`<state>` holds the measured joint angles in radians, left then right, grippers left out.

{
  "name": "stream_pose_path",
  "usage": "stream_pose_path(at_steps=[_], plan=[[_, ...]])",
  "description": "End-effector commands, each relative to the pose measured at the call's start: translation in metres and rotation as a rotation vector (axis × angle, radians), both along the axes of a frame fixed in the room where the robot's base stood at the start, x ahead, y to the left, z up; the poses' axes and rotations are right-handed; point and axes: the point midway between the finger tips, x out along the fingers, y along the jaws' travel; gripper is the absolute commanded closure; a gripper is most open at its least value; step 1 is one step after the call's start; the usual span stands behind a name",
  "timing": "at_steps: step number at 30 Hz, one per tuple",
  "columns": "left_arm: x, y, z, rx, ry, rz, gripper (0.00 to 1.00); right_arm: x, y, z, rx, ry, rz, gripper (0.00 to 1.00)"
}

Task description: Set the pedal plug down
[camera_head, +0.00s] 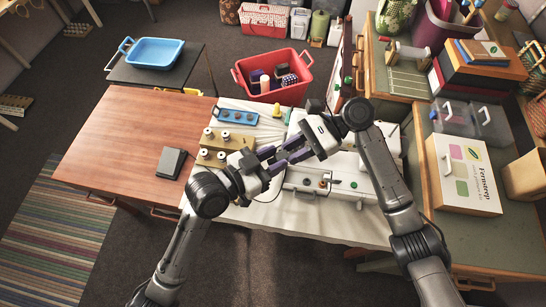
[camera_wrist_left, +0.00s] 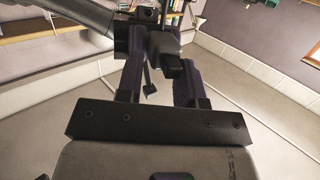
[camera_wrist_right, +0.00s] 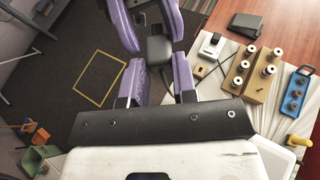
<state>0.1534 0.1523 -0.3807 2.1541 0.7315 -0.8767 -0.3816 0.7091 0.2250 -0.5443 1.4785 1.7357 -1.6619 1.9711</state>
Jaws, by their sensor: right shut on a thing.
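The pedal plug (camera_wrist_right: 158,49) is a small dark block with a thin cable. My right gripper (camera_head: 288,152) is shut on it, above the cloth-covered table. My left gripper (camera_head: 272,160) faces the right one, fingertips very close. Its fingers stand apart on either side of the plug in the left wrist view (camera_wrist_left: 170,66); whether they touch it is unclear. The black foot pedal (camera_head: 173,163) lies on the wooden table, and also shows in the right wrist view (camera_wrist_right: 246,24). The grippers hide the plug in the head view.
The white sewing machine (camera_head: 348,183) stands under and right of the grippers. A wooden spool block (camera_head: 222,148) and a blue tray (camera_head: 236,115) are on the cloth. A red basket (camera_head: 256,96) is behind. The brown table (camera_head: 120,130) is mostly clear.

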Motion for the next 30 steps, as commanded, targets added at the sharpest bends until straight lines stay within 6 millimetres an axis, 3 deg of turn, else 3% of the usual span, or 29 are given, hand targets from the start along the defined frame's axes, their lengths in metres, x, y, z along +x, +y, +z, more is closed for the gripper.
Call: stream_pose_path(at_steps=[7,8,10,17,30], plan=[[-0.0014,-0.0016,0.0002,-0.003,0.002,-0.006,0.93,0.0009,0.0003,0.0002,0.001,-0.002,-0.005,0.99],[-0.0015,-0.0018,0.0002,-0.003,0.002,-0.006,0.95,0.0009,0.0004,0.0003,0.001,-0.002,-0.005,0.72],[-0.0017,-0.0019,0.0002,-0.003,0.002,-0.006,1.00,0.0009,0.0005,0.0002,0.001,-0.002,-0.005,0.65],[-0.0010,-0.0012,0.0002,-0.002,0.001,-0.004,1.00,0.0005,0.0004,0.0002,0.001,-0.001,-0.003,0.44],[-0.0005,-0.0006,0.0002,-0.001,0.001,-0.002,1.00,0.0013,-0.0015,0.0008,0.000,-0.001,-0.002,0.44]])
